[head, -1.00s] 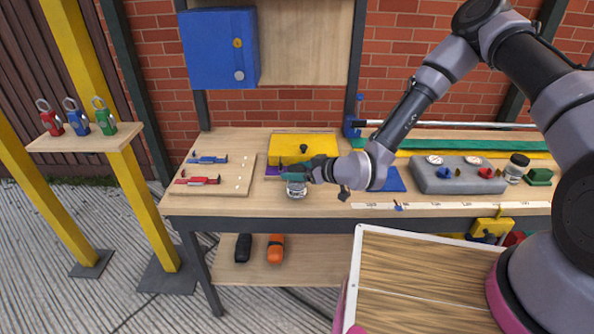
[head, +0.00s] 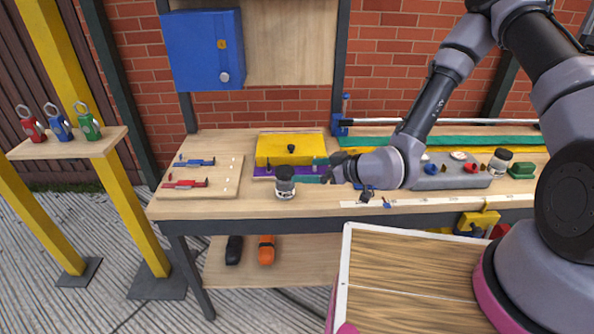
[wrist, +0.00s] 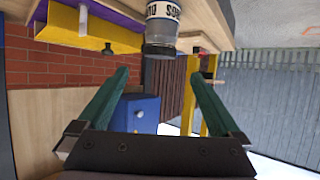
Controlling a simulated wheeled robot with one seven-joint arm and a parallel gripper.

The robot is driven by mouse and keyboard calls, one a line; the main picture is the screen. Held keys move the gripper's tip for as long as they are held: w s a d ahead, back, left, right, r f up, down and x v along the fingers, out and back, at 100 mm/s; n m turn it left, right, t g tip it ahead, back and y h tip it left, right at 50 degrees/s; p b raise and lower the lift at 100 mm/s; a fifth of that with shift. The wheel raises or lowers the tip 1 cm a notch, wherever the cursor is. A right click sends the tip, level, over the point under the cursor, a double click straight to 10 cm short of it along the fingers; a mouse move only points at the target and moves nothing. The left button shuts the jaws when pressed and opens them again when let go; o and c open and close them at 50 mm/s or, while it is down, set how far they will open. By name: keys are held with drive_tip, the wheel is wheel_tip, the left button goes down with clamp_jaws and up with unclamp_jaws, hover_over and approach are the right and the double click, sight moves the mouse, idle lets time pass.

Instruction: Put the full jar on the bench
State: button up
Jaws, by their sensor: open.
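A small clear jar (head: 285,185) with a dark lid stands upright on the wooden bench (head: 225,212), near its front edge and in front of the yellow box. It also shows in the wrist view (wrist: 162,28), inverted there, with dark lettering on a pale band. My gripper (head: 317,171) is just to the right of this jar in the head view. Its two teal fingers are apart and empty in the wrist view (wrist: 160,76), with the jar beyond their tips. A second dark-lidded jar (head: 500,161) stands at the bench's right. I cannot tell how full either is.
A yellow box (head: 275,150) on a purple base and a board with red and blue calipers (head: 225,180) lie on the bench. A grey gauge block (head: 450,176) is at right. A blue cabinet (head: 200,50) hangs behind. A wooden-topped box (head: 410,270) stands in front.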

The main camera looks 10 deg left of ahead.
drive_tip(key=w+d+r+m+t+h, duration=0.1)
drive_tip(key=w+d+r+m+h, duration=0.3)
drive_tip(key=d+r, duration=0.6)
drive_tip(key=w+d+r+m+h, duration=0.2)
drive_tip(key=w+d+r+h, duration=0.4)
drive_tip(key=d, duration=0.7)
drive_tip(key=s+d+r+m, duration=0.3)
drive_tip(key=d+r, duration=0.1)
drive_tip(key=r, duration=0.3)
drive_tip(key=s+d+r+m, duration=0.3)
drive_tip(key=d+r, duration=0.1)
drive_tip(key=r, duration=0.3)
drive_tip(key=s+d+r+m, duration=0.3)
drive_tip(key=s+r+m, duration=0.2)
drive_tip(key=s+r, duration=0.4)
drive_tip(key=s, duration=0.3)
drive_tip(key=shift+t, duration=0.3)
